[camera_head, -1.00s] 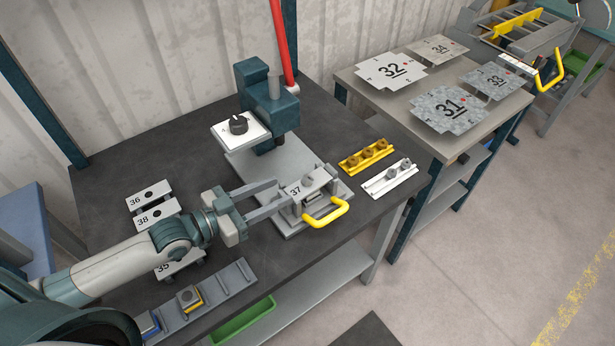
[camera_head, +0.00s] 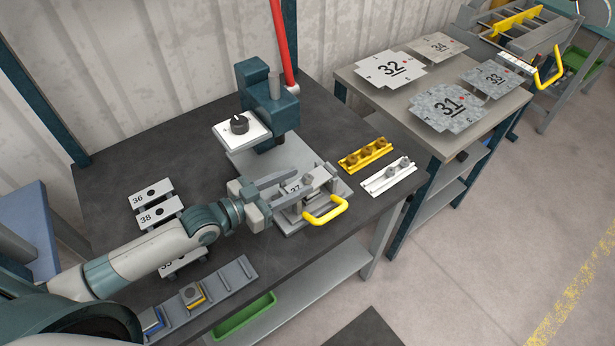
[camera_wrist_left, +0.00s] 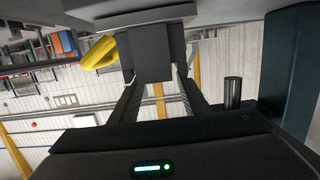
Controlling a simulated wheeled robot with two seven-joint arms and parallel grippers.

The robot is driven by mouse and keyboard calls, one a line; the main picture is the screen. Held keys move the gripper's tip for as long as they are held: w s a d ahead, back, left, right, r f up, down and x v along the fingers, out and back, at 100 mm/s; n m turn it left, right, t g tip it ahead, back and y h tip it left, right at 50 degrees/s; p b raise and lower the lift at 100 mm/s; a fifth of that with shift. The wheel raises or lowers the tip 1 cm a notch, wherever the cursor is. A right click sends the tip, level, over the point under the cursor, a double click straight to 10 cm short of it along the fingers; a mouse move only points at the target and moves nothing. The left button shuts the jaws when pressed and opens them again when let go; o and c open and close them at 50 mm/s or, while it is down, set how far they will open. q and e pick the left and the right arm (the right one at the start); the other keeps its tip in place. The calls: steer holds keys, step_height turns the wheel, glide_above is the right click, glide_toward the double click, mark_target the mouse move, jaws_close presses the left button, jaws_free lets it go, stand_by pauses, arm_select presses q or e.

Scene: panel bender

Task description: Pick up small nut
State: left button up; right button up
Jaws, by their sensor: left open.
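My left gripper (camera_head: 309,175) is open, with its two grey fingers reaching over the plate marked 37 (camera_head: 295,189) on the press fixture. A small grey nut-like piece (camera_head: 309,181) lies at that plate, near the fingertips and partly covered by a finger; I cannot tell whether they touch it. A white rail (camera_head: 377,188) to the right carries grey nuts (camera_head: 391,172). A yellow rail (camera_head: 350,165) behind it carries several brownish nuts. In the left wrist view the dark fingers (camera_wrist_left: 158,103) stand apart, with a dark grey block (camera_wrist_left: 155,52) beyond them.
A yellow handle (camera_head: 327,212) sticks out in front of the fixture. The press column (camera_head: 268,105) stands behind it. Plates marked 36 (camera_head: 140,198) and 38 lie left, and a grey slotted rack (camera_head: 232,278) lies at the front. The black table (camera_head: 130,165) is clear at back left.

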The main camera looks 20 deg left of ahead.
mark_target(303, 179)
arm_select(q)
steer(key=p+x, duration=0.1)
steer(key=x, duration=0.3)
steer(key=shift+w+d, duration=0.1)
steer(key=shift+w, duration=0.05)
jaws_close()
